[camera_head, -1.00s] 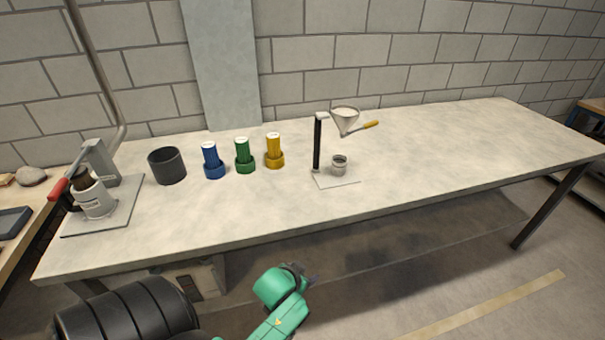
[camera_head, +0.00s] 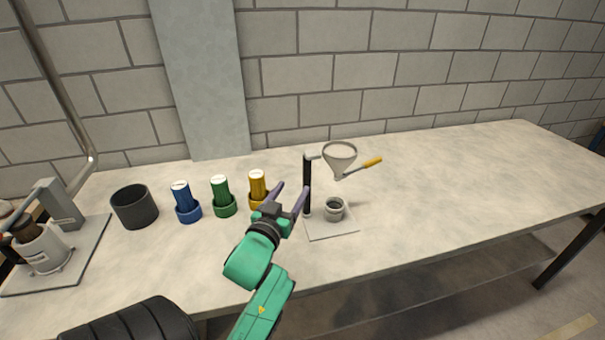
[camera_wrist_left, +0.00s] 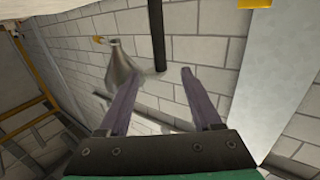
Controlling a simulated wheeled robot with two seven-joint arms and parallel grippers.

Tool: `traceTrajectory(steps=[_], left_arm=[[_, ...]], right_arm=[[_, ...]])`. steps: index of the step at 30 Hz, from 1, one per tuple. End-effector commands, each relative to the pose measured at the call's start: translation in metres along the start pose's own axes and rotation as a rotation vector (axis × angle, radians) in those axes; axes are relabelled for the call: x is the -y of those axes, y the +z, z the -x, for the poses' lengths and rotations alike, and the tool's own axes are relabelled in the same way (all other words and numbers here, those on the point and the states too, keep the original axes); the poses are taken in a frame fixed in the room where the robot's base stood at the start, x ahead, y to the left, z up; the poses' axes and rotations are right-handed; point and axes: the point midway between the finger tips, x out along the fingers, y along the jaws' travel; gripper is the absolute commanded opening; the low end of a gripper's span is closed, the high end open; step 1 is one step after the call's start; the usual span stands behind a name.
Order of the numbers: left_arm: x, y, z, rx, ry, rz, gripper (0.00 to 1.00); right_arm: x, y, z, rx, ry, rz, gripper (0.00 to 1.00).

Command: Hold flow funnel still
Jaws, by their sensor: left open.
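The grey flow funnel (camera_head: 340,156) sits on a stand with a black post (camera_head: 307,182), above a small grey cup (camera_head: 334,208) on a pale base plate (camera_head: 330,230). A yellow-ended handle (camera_head: 371,162) sticks out to the funnel's right. My left gripper (camera_head: 288,190) is open and empty, just left of the post and lower than the funnel. In the left wrist view the funnel (camera_wrist_left: 119,62) and the post (camera_wrist_left: 157,35) show beyond the open fingers (camera_wrist_left: 155,80). The picture there is tilted. My right gripper is not in view.
A yellow tube (camera_head: 257,178), a green tube (camera_head: 222,188) and a blue tube (camera_head: 183,195) stand in holders left of my gripper. A dark pot (camera_head: 134,207) and a press-like device (camera_head: 45,240) are farther left. The table right of the funnel is clear.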

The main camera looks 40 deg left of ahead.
Motion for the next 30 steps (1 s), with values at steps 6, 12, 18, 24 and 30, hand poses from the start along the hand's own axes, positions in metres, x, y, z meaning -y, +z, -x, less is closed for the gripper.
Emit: traceTrajectory(steps=[6,12,18,24,30], left_arm=[[0.0,-0.005,-0.042,-0.002,0.0,0.0,0.66],[0.0,-0.004,-0.092,0.0,-0.001,-0.001,0.66],[0.0,-0.001,-0.13,0.002,-0.001,0.0,0.66],[0.0,0.0,-0.141,0.002,0.0,0.0,0.66],[0.0,0.001,-0.141,0.002,0.0,-0.001,0.5]], right_arm=[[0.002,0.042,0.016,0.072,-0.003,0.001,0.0],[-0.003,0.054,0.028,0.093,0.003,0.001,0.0],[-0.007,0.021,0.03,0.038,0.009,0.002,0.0],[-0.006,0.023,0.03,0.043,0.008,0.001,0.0],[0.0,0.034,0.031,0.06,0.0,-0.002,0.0]])
